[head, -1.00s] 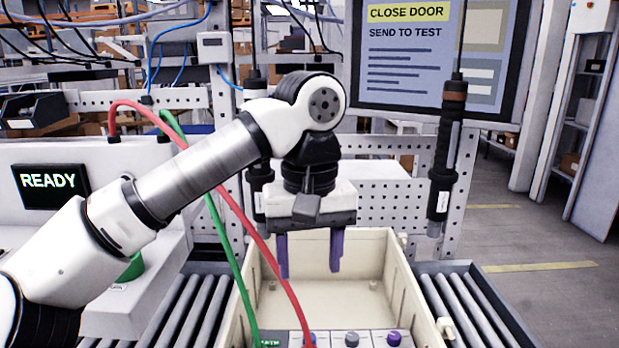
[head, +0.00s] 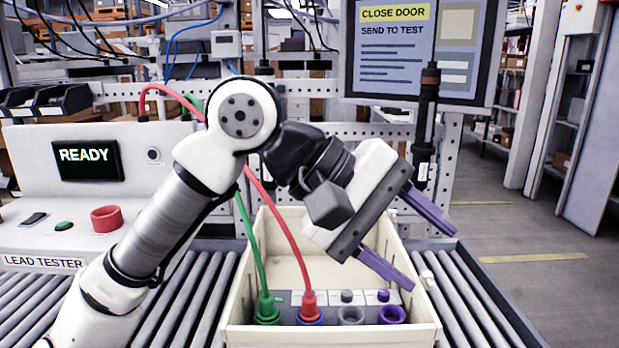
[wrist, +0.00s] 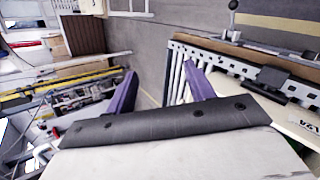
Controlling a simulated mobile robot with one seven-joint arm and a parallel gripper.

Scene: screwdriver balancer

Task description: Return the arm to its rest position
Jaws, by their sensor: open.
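My gripper (head: 413,247) is tilted above the right side of the cream tray (head: 405,335), with its two purple fingers pointing right and down. The fingers are apart with nothing between them. In the wrist view my gripper (wrist: 160,88) also shows spread fingers, with grey floor between them. A red lead (head: 287,240) ends at a red plug in the tray's front. A green lead (head: 246,230) ends at a green plug to its left. Part of the tray is hidden behind my gripper.
The tray stands on a roller conveyor (head: 470,300). The lead tester (head: 45,235) with a READY screen is at left. A hanging screwdriver (head: 425,130) is close behind my gripper, before a monitor (head: 395,50). Open floor (head: 540,240) lies at right.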

